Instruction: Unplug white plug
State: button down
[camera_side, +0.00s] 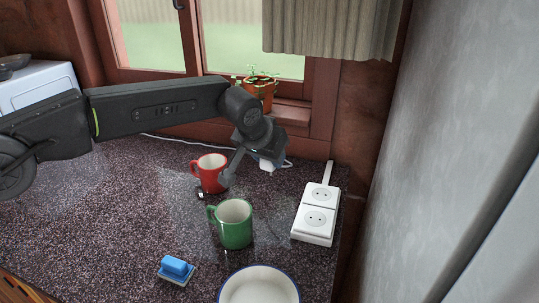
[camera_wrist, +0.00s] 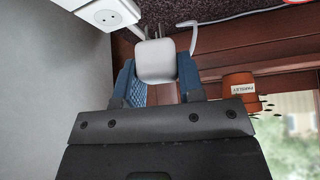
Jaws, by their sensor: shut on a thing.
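The white plug (camera_wrist: 155,62) is between the blue-padded fingers of my gripper (camera_wrist: 158,78) in the wrist view. Its prongs show bare beyond the body, apart from any socket. In the side view the plug (camera_side: 267,164) hangs below my gripper (camera_side: 254,165), above the counter and left of the power strip. The white power strip (camera_side: 316,218) has two sockets, both empty in the side view. Part of it shows at the upper left of the wrist view (camera_wrist: 112,14). A white cable (camera_wrist: 192,38) runs from the plug.
A green mug (camera_side: 234,224), a white bowl (camera_side: 259,288) and a blue sponge (camera_side: 176,268) stand nearer the front. A potted plant (camera_side: 262,94) sits on the windowsill. The left of the counter is clear.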

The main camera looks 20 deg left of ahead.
jog(key=shift+r, duration=2.05)
jog(key=w+a+f+m+g+h, duration=0.4)
jog(key=a+f+m+h, duration=0.15)
jog(key=a+m, duration=0.5)
jog(key=shift+m+y, duration=0.25)
jog(key=shift+m, duration=0.1)
jog(key=d+f, duration=0.2)
jog(key=d, duration=0.2)
jog(key=d+f, duration=0.5)
jog(key=d, duration=0.2)
jog(key=shift+w+d+f, duration=0.25)
jog(key=shift+d+f, duration=0.1)
jog(key=shift+f, duration=2)
jog(key=shift+f, duration=0.3)
jog(key=shift+f, duration=0.3)
